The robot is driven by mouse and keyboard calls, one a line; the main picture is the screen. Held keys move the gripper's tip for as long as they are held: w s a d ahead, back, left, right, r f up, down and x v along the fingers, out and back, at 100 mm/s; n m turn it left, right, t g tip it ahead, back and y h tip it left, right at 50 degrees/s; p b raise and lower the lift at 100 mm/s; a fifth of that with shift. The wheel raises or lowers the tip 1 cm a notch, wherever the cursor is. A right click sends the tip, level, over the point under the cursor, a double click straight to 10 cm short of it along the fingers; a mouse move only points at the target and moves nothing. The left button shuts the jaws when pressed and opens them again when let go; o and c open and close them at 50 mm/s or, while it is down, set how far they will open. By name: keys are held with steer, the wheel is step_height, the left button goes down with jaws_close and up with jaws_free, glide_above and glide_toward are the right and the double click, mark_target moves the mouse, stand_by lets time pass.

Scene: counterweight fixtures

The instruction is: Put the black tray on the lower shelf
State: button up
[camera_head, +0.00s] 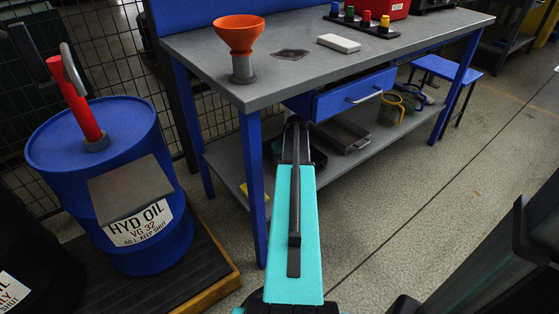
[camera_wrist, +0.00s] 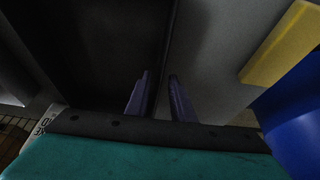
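My gripper (camera_wrist: 160,88) shows in the wrist view with its two dark fingers apart. A dark, thin-edged thing, which looks like the black tray (camera_wrist: 95,55), fills the left and middle of that view. Its edge runs between the fingers, with a small gap visible; I cannot tell whether either finger touches it. In the head view my arm hides the fingers and part of a dark shape under the bench. The lower shelf (camera_head: 222,160) is a grey board under the workbench. A grey, dark-floored tray (camera_head: 345,137) lies on it, right of my arm.
A yellow block (camera_head: 244,189) lies near the shelf's left front, by a blue leg (camera_head: 253,190). A blue drawer (camera_head: 350,97) hangs above. A blue oil drum (camera_head: 150,235) stands left.

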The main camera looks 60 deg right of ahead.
steer(key=shift+s+r, duration=0.15)
steer(key=shift+r, duration=0.3)
steer(key=shift+s+a+r, duration=0.1)
steer(key=shift+s+a, duration=0.05)
steer(key=shift+s, duration=0.15)
steer(key=s+a+p, duration=0.1)
steer(key=s, duration=0.2)
steer(key=s+a, duration=0.1)
steer(key=s, duration=0.3)
steer(key=s+a+p, duration=0.1)
steer(key=s, duration=0.2)
steer(key=shift+s+a+p, duration=0.3)
steer(key=shift+s, duration=0.1)
steer(key=o, duration=2)
